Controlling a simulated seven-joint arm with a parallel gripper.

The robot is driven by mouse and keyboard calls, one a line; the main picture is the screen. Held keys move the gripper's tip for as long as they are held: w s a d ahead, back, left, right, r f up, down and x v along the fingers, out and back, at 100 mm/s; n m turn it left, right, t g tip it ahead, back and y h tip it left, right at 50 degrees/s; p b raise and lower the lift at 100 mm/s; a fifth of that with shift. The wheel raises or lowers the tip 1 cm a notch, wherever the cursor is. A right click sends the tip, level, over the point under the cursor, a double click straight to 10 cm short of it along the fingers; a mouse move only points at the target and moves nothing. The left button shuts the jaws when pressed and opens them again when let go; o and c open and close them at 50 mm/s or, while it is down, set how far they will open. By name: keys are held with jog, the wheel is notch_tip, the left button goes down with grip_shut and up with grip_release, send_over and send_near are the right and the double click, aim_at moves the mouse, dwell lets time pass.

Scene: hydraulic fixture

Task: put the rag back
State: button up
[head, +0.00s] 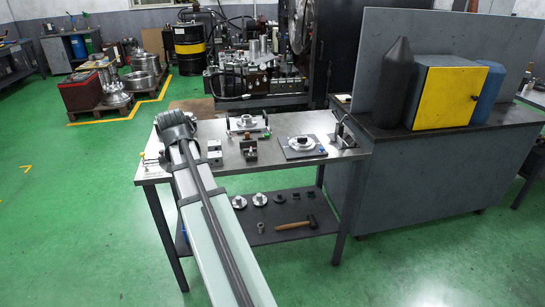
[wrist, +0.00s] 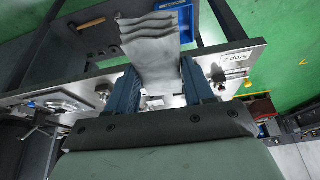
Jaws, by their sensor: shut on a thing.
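The grey rag (wrist: 150,45) is in the wrist view, folded in several wavy layers at its far end. It sits between the two blue fingers of my gripper (wrist: 158,76), which is shut on it. The rag appears above the steel bench top (wrist: 250,52), near the bench edge; I cannot tell whether it touches the surface. In the head view my arm's end covers the left part of the bench top (head: 222,171), and the rag and fingers are hidden there.
Fixtures stand on the bench: a clamp block (head: 250,151), a round flange on a plate (head: 302,145) and a rear fixture (head: 247,123). The lower shelf holds a hammer (head: 297,225) and several round parts. A blue bin (wrist: 181,14) lies below the bench edge. A label (wrist: 235,57) is beside the right finger.

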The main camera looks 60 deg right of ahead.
jog(key=s+d+f+m, duration=0.1)
jog(key=s+d, duration=0.3)
jog(key=d, duration=0.6)
jog(key=s+d+m+g+h, duration=0.15)
jog(key=s+d, duration=0.25)
jog(key=d, duration=0.7)
jog(key=s+d+f+m+y, duration=0.15)
jog(key=s+d, duration=0.35)
jog(key=d, duration=0.5)
jog(key=w+d+r+n+t, duration=0.1)
jog(key=w+d+n, duration=0.1)
jog(key=w+d, duration=0.45)
jog(key=shift+s+d+f+n+t, duration=0.15)
jog(key=shift+f+n, duration=0.3)
jog(key=shift+f, duration=1.15)
jog(key=shift+s+d+f+n+t, duration=0.15)
jog(key=shift+f+n, duration=0.25)
jog(key=shift+f, duration=1.15)
jog(key=shift+d+f+n+t, duration=0.1)
jog(key=shift+d+f+n, duration=0.25)
jog(key=shift+f, duration=1.25)
jog(key=shift+a+f, duration=0.1)
jog(key=shift+f, duration=0.1)
jog(key=o, duration=1.1)
jog(key=shift+r, duration=0.2)
